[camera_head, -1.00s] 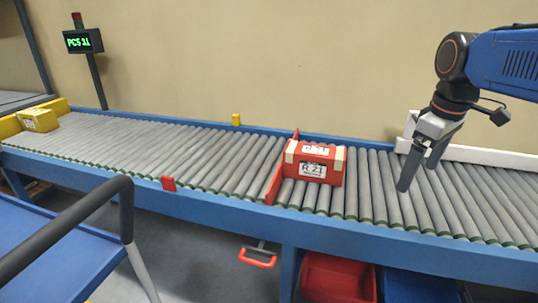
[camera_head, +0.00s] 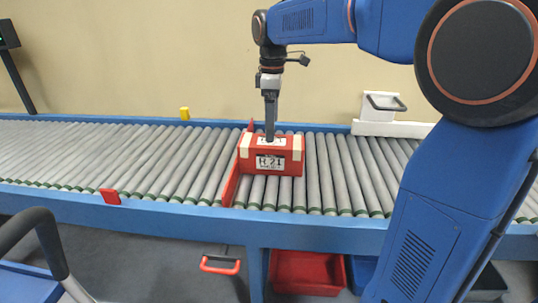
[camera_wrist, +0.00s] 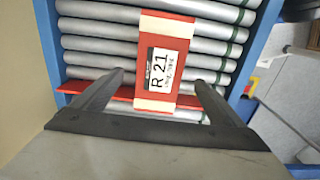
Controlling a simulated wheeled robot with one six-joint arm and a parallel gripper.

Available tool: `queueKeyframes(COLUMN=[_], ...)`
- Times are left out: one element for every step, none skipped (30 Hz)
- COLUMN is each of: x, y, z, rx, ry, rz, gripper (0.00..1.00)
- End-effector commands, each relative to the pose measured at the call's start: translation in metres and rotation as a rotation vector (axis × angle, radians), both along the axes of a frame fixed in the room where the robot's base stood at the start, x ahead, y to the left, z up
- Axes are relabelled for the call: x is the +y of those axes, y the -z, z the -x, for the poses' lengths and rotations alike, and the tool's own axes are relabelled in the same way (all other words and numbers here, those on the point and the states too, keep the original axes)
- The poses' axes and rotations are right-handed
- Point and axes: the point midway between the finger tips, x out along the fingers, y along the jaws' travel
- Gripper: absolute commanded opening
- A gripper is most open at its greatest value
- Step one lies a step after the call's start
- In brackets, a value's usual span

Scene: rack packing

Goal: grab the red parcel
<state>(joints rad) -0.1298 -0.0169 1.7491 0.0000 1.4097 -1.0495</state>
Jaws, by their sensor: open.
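The red parcel (camera_head: 285,160), with cream bands and a white label reading R 21, sits on the roller conveyor against a red stop bar (camera_head: 236,165). In the wrist view the parcel (camera_wrist: 178,30) lies ahead of the fingers, its near end reaching between them. My gripper (camera_head: 270,137) points down over the parcel in the head view, its fingertips at or just above the top. In the wrist view my gripper (camera_wrist: 158,80) is open, with one finger on each side of the parcel and gaps between. Whether the fingertips are below its top cannot be told.
The roller conveyor (camera_head: 130,150) has blue side rails and free rollers on both sides of the parcel. A red tab (camera_head: 110,196) and a yellow block (camera_head: 184,114) stand on the rails. A red bin (camera_head: 307,272) sits below, and a cart handle (camera_head: 35,225) is at lower left.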

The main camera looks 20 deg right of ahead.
Motion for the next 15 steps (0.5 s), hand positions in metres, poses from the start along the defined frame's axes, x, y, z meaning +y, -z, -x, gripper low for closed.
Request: queueKeyframes(x=[0.0, 0.0, 0.0, 0.0, 0.0, 0.0, 0.0, 0.0, 0.0, 0.0, 0.0, 0.0, 0.0, 0.0, 0.0], y=[0.009, 0.015, 0.022, 0.027, 0.032, 0.039, 0.044, 0.048, 0.053, 0.057, 0.059, 0.062, 0.064, 0.065, 0.067], z=[0.001, 0.001, 0.001, 0.001, 0.0, 0.001, 0.001, 0.0, 0.0, 0.0, 0.0, 0.0, 0.0, 0.0, 0.0], rx=[0.002, 0.002, 0.002, 0.004, 0.002, 0.004, 0.003, 0.002, 0.002, 0.002, 0.002, 0.001, 0.0, 0.0, 0.001], ry=[0.0, 0.0, 0.0, 0.001, 0.001, 0.001, 0.001, 0.001, 0.001, 0.001, 0.001, 0.001, 0.001, 0.001, 0.001], rz=[0.0, 0.0, 0.0, 0.001, 0.0, 0.001, 0.0, 0.0, 0.0, 0.0, 0.0, 0.0, 0.0, 0.0, 0.0], gripper=[0.92, 0.92, 0.92, 0.92, 0.92, 0.92, 0.92, 0.92, 0.92, 0.92, 0.92, 0.92, 0.92, 0.92, 0.92])
